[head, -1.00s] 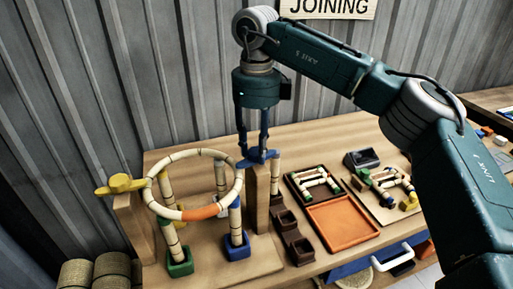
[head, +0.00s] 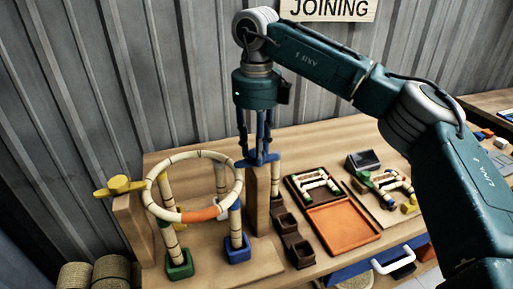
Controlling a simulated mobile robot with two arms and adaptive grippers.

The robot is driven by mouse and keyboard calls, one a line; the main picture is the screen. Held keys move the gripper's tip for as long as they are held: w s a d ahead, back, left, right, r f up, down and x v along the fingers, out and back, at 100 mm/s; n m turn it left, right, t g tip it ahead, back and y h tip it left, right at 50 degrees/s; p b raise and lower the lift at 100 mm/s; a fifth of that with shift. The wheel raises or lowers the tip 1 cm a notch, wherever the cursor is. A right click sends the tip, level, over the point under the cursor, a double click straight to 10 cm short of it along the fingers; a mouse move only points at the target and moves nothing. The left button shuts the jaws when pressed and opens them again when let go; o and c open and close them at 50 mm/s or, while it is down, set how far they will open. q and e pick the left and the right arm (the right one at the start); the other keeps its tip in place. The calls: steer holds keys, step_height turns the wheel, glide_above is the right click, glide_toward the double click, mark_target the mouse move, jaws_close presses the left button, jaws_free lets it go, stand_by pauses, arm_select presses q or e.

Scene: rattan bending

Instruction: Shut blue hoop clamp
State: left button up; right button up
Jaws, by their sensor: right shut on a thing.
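The rattan hoop (head: 195,153) is a pale ring with an orange band, held up on posts at the left of the bench. The blue hoop clamp (head: 246,162) sits on top of a wooden post (head: 258,200) at the hoop's right side. My right gripper (head: 257,152) points straight down over this post and is shut on the blue clamp. Its fingers partly hide the clamp, so I cannot tell how closely the clamp meets the hoop. A yellow clamp (head: 119,186) is at the hoop's left side. My left gripper is not in view.
Posts in green (head: 179,265) and blue (head: 237,248) feet stand under the hoop. A corrugated wall is behind.

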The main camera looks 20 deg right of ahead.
steer(key=o, duration=1.1)
steer(key=shift+d+r, duration=0.1)
step_height(320, 180, up, 12)
steer(key=shift+f, duration=0.1)
